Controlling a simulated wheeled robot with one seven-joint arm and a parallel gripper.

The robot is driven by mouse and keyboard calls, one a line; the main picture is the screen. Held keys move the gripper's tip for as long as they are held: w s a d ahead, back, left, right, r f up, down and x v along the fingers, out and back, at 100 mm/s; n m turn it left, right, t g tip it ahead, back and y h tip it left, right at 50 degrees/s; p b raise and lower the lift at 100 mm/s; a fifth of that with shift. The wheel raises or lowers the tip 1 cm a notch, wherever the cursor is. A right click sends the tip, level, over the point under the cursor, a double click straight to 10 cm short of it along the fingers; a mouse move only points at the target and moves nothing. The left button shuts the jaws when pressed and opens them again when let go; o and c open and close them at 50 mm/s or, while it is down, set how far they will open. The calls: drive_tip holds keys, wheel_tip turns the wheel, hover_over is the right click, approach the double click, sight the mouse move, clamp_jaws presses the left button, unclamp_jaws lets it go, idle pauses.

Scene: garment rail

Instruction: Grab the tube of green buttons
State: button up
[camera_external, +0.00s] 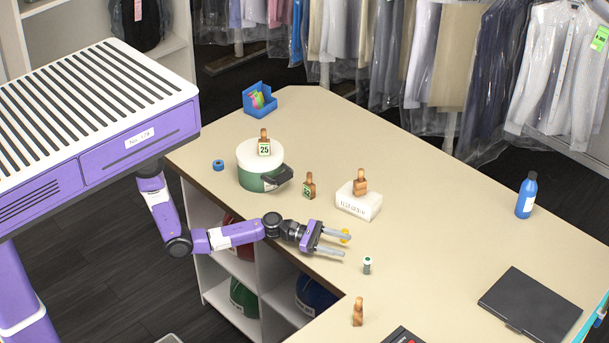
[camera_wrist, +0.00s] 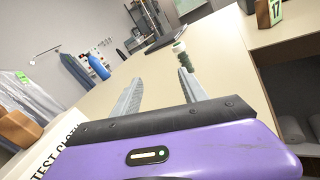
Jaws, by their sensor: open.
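In the wrist view my gripper (camera_wrist: 162,78) is open, with only bare table between the fingers. The external view shows a gap between fingers and tube.
A white box (camera_external: 358,204), a green-and-white pot (camera_external: 258,178) and a numbered wooden block (camera_external: 309,188) stand behind. Another wooden block (camera_external: 357,315) stands near the front edge. A blue bottle (camera_external: 526,197) stands right; the table between is clear.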

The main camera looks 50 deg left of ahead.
sight(367, 266)
drive_tip(key=d+g, duration=0.1)
drive_tip(key=d, duration=0.1)
drive_tip(key=d+g+h, duration=0.1)
drive_tip(key=d, duration=0.2)
drive_tip(key=d+g, duration=0.2)
drive_tip(key=d, duration=0.1)
drive_tip(key=shift+s+h+b, duration=0.35)
drive_tip(key=shift+s+h, duration=0.05)
drive_tip(key=b+x, duration=0.3)
drive_tip(key=x, duration=0.3)
drive_tip(key=shift+w+d+f+b, duration=0.15)
drive_tip(key=shift+d+b, duration=0.2)
drive_tip(key=shift+w+d, duration=0.15)
drive_tip(key=shift+d, duration=0.15)
clamp_jaws()
